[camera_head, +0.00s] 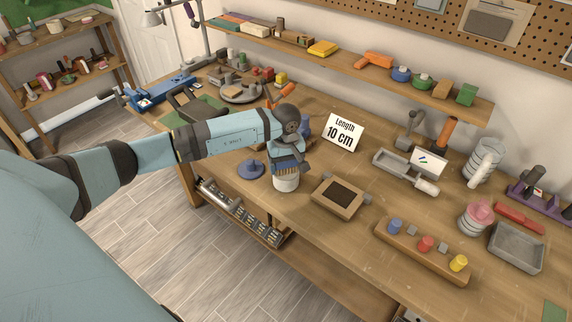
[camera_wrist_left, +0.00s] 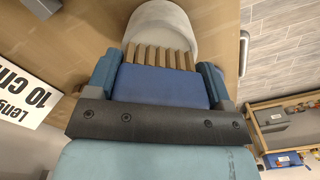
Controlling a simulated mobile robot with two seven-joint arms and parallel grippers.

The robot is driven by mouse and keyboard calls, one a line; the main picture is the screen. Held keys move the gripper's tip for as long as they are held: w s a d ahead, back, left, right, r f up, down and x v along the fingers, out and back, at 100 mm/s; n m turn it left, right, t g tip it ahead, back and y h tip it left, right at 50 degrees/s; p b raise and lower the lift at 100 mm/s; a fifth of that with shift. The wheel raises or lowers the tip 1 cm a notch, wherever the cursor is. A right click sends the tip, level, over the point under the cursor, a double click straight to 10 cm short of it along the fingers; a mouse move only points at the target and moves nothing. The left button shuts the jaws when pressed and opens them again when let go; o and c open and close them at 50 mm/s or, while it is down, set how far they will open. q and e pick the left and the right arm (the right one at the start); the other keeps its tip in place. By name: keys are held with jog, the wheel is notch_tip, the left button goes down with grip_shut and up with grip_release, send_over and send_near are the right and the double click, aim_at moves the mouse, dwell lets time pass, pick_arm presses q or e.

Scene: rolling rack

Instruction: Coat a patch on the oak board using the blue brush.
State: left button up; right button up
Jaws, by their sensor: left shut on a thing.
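My left gripper (camera_head: 290,161) is shut on the blue brush, with its fingers on either side of the blue block (camera_wrist_left: 160,87) in the left wrist view. The brush's tan bristles (camera_wrist_left: 160,57) point at a white round pot (camera_head: 286,184), which also shows in the wrist view (camera_wrist_left: 165,22). The bristles overlap the pot's mouth; I cannot tell whether they touch inside it. A small wooden board with a dark rectangular patch (camera_head: 355,207), apparently the oak board, lies just right of the pot. My right gripper is not in view.
A blue lid-like disc (camera_head: 250,170) lies left of the pot. A "Length 10 cm" sign (camera_head: 345,132) stands behind the board. A wooden peg block (camera_head: 420,254), a grey tray (camera_head: 515,248) and a metal tray (camera_head: 392,166) stand to the right. The bench's front edge is close.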

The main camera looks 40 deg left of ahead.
pick_arm(q)
jog(key=shift+r+p, duration=1.1)
jog(key=shift+r, duration=2.1)
